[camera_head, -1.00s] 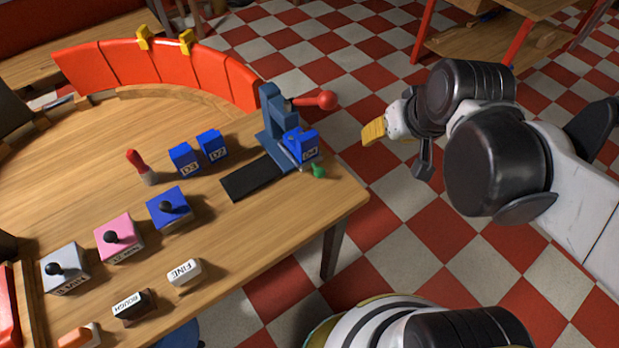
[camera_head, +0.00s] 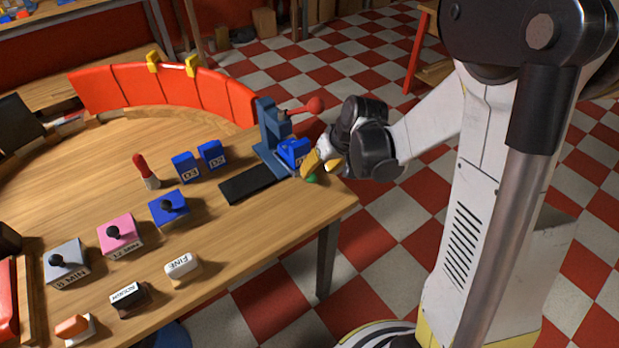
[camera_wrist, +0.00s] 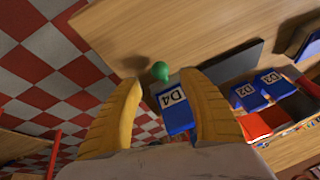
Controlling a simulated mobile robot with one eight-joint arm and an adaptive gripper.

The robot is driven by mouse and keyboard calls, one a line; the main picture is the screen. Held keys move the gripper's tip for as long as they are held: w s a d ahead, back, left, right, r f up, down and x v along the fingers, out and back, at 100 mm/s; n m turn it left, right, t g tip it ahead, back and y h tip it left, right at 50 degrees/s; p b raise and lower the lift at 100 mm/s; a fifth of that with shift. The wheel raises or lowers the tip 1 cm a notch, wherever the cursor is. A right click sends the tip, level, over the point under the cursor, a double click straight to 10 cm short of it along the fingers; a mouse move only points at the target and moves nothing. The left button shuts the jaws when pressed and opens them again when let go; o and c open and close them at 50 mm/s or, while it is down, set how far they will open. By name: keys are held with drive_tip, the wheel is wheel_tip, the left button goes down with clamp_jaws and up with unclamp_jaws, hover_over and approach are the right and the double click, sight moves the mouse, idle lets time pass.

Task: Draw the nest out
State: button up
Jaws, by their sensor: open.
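The nest is not labelled, so I cannot tell for sure which thing it is. A blue block marked D4 (camera_wrist: 174,108) sits at the blue press (camera_head: 268,130) on the table's right end. A green knob (camera_wrist: 161,71) stands out beside the D4 block; it also shows low by my gripper in the head view (camera_head: 312,178). My gripper (camera_wrist: 160,100) has yellow fingers, open and apart, with the D4 block and green knob seen between and beyond them. In the head view my gripper (camera_head: 312,163) is at the press's right side, partly covering the D4 block. Contact cannot be told.
The press has a red-knobbed lever (camera_head: 314,105) above my gripper. A dark strip (camera_head: 250,186) lies left of it. Blue blocks D3 (camera_head: 186,168) and D2 (camera_head: 211,154) stand farther left. Pink (camera_head: 120,236) and grey (camera_head: 66,264) knobbed blocks sit near the front.

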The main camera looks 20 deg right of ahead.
sight(313, 175)
drive_tip(key=b+x, duration=0.1)
drive_tip(key=x, duration=0.4)
drive_tip(key=shift+a+f+b, duration=0.1)
drive_tip(key=shift+f+b, duration=0.15)
drive_tip(key=shift+b, duration=0.05)
clamp_jaws()
